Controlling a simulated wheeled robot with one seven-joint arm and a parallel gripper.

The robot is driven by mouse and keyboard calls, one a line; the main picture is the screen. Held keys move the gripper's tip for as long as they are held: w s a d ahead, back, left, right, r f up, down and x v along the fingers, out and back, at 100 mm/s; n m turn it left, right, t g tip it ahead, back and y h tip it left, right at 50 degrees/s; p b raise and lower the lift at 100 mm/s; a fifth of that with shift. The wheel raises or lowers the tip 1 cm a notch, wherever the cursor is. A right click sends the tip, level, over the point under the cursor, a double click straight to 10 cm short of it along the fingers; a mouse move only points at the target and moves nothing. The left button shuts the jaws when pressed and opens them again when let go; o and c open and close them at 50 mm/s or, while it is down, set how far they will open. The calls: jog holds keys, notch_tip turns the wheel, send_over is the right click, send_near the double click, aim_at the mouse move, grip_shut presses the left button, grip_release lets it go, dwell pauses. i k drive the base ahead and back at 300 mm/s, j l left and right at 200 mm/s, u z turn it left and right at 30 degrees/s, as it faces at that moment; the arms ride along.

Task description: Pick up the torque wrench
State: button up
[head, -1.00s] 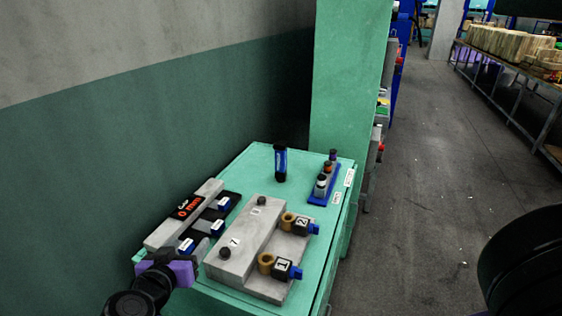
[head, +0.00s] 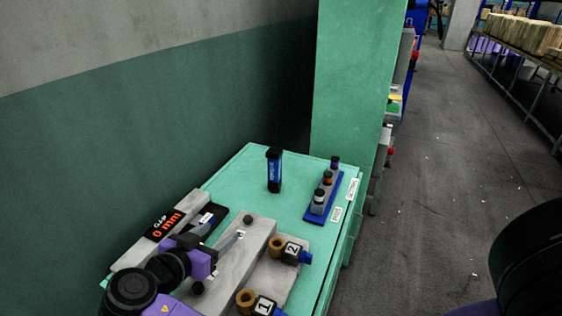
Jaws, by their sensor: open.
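No object is plainly recognisable as a torque wrench. A black and blue cylinder (head: 274,171) stands upright at the back of the green table (head: 235,185); I cannot tell if it is the wrench. Dark tools with white labels (head: 207,219) lie beside the grey block with the "0 mm" display (head: 165,223), partly hidden by my arm.
Two blocks labelled 1 (head: 262,306) and 2 (head: 291,252), with brass rings and blue ends, sit on the fixture. A blue rack (head: 317,213) with small cylinders stands at the right. A green column (head: 350,90) rises behind.

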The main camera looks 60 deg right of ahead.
aim_at(273, 156)
jog(key=l, duration=1.45)
jog(key=i, duration=0.05)
